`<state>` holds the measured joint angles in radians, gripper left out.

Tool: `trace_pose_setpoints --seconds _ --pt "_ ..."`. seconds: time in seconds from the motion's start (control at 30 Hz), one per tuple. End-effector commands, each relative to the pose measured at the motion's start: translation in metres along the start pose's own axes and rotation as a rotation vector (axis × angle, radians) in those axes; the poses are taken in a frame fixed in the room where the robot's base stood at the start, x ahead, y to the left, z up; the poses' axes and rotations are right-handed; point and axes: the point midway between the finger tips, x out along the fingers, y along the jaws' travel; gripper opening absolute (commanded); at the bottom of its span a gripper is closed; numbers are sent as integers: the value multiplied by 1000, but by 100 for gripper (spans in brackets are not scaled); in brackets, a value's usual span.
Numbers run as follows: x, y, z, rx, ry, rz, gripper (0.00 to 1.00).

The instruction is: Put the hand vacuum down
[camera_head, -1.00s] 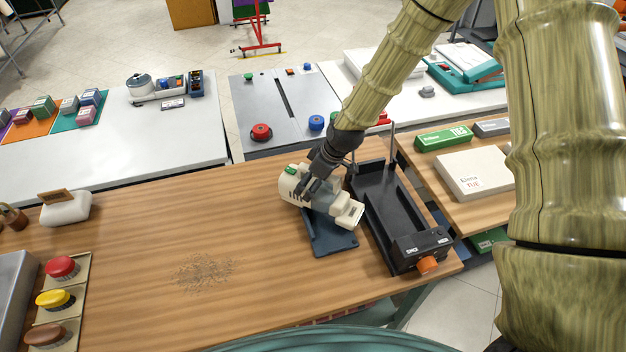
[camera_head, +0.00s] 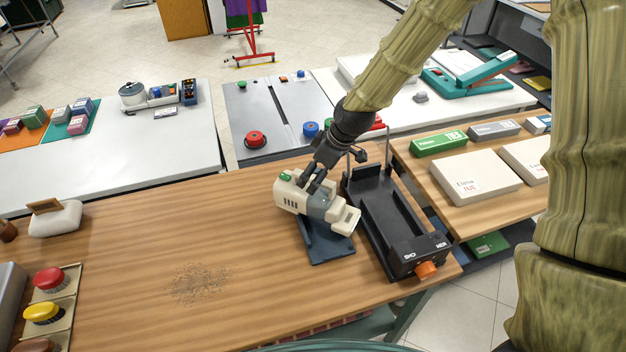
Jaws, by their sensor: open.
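The hand vacuum (camera_head: 292,196), cream with a grey middle and a green button, sits on a dark blue-grey stand or pad (camera_head: 330,246) on the wooden table. Its cream nozzle end points to the lower right. My gripper (camera_head: 313,190) is open, with its dark fingers around or right beside the top of the vacuum; whether they touch it cannot be told. The far finger and part of the vacuum's top are hidden by the gripper.
A black tray-like device (camera_head: 386,212) with an orange knob stands close to the vacuum's right. A patch of crumbs (camera_head: 200,284) lies on the table (camera_head: 150,240) to the left. Coloured round-topped brushes (camera_head: 47,280) are at the far left. The table's middle is otherwise clear.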

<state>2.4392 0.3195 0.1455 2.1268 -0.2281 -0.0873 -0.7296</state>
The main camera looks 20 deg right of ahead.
Motion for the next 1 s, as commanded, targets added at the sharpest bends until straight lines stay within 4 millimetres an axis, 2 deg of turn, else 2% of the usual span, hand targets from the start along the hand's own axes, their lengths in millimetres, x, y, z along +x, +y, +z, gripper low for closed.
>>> trace_pose_setpoints --seconds 0.2,0.43,1.0 --pt "-24 0 0 1 1 1 99" --pt "-41 0 0 1 0 0 99" --pt "-47 0 0 0 0 0 99"
